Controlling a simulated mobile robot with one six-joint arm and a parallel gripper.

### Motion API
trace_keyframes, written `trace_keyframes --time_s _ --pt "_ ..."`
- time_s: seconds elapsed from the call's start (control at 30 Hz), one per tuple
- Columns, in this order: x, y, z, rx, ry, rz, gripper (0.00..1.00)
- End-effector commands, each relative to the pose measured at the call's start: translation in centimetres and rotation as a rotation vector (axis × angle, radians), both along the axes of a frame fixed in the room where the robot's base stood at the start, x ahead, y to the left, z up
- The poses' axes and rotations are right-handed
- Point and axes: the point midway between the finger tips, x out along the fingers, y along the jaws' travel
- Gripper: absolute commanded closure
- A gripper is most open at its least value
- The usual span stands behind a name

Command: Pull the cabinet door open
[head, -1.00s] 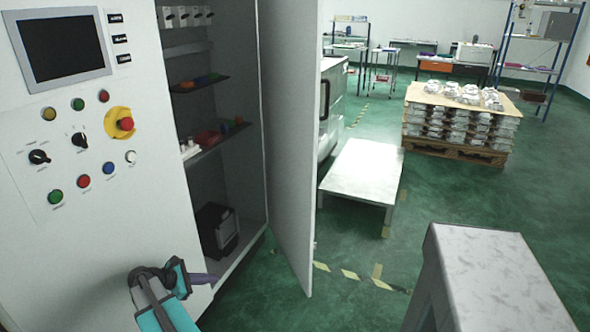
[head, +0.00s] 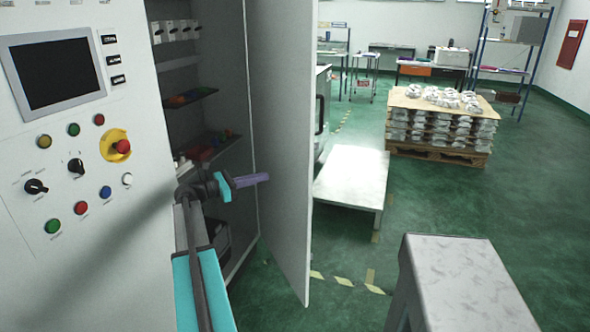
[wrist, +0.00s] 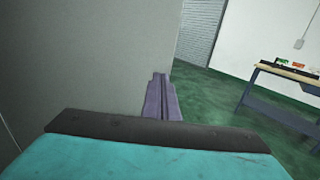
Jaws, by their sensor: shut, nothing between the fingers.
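The cabinet door (head: 281,140) is a tall pale grey panel standing wide open, swung out from the cabinet's right side with its inner face toward me. The cabinet (head: 167,105) shows its open interior to the left of it. My gripper (head: 264,178) has purple fingers, shut and empty, pointing right in front of the door's inner face. I cannot tell if they touch it. In the wrist view the shut fingers (wrist: 161,100) lie beside the free edge of a grey panel (wrist: 100,60), apparently the door. No handle shows.
A control panel with a screen (head: 55,72) and buttons is left of the cabinet. A low white table (head: 350,180) stands beyond the door, with a pallet of castings (head: 437,125) farther back. A grey stand (head: 465,280) is at front right. Green floor between is clear.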

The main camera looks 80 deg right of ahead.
Motion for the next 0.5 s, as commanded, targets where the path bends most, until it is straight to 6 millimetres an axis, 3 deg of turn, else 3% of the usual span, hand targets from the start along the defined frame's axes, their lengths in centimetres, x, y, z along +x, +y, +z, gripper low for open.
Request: trace_keyframes --time_s 0.5 --pt "-1.2 -0.7 -0.1 0.000 -0.003 -0.004 1.00"
